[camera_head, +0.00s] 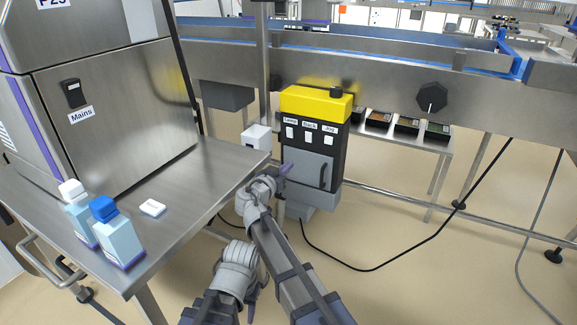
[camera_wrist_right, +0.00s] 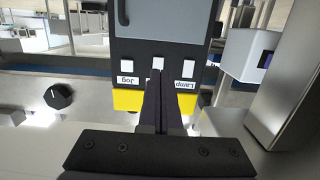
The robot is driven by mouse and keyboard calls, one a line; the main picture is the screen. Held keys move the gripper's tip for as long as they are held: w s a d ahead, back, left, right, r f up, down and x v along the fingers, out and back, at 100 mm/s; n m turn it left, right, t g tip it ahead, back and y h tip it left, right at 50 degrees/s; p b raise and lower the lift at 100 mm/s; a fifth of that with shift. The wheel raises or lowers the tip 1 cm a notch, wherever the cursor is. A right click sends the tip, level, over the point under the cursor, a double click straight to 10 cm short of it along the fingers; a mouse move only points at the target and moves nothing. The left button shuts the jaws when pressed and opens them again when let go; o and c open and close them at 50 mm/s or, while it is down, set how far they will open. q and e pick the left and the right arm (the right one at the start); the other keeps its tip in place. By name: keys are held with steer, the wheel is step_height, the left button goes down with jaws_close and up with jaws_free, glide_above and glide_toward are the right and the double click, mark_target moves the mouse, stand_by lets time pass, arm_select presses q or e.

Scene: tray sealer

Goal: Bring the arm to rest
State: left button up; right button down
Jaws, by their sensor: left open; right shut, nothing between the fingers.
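My right arm reaches forward to the yellow-topped control box (camera_head: 317,104). Its gripper (camera_head: 286,169) is shut and empty, near the lower left of the box's dark front in the head view. In the right wrist view the shut fingers (camera_wrist_right: 164,85) point at the middle white switch (camera_wrist_right: 158,63), between the switches labelled Jog and Lamp. I cannot tell whether the fingertips touch it. The box's grey door (camera_head: 313,170) is closed. My left gripper (camera_head: 252,308) is open, low at the bottom of the head view, with its fingers partly hidden by the arms.
A steel table (camera_head: 190,185) stands at left, with a blue-capped bottle (camera_head: 118,240), a white-capped bottle (camera_head: 77,212) and a small white block (camera_head: 152,208). The Mains cabinet (camera_head: 120,100) rises behind. A conveyor (camera_head: 400,85) runs across the back. Cables lie on the floor at right.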

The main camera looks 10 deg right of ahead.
steer(key=s+d+f+n+g+y, duration=0.1)
steer(key=s+d+f+g+y, duration=0.1)
steer(key=s+d+f+g, duration=0.85)
steer(key=s+a+f+n+g+y, duration=0.1)
steer(key=s+a+f+n+y, duration=0.2)
steer(key=s, duration=0.7)
steer(key=s+a+f+n+g+y, duration=0.1)
steer(key=s+f+n+g+y, duration=0.2)
steer(key=s+f, duration=0.5)
steer(key=s+a+r+n+p, duration=0.4)
steer(key=s+a+r, duration=0.3)
steer(key=a, duration=0.3)
step_height(320, 180, up, 37)
steer(key=p, duration=3.8)
steer(key=shift+s+a+r, duration=0.15)
steer(key=shift+a, duration=0.15)
steer(key=shift+t, duration=0.25)
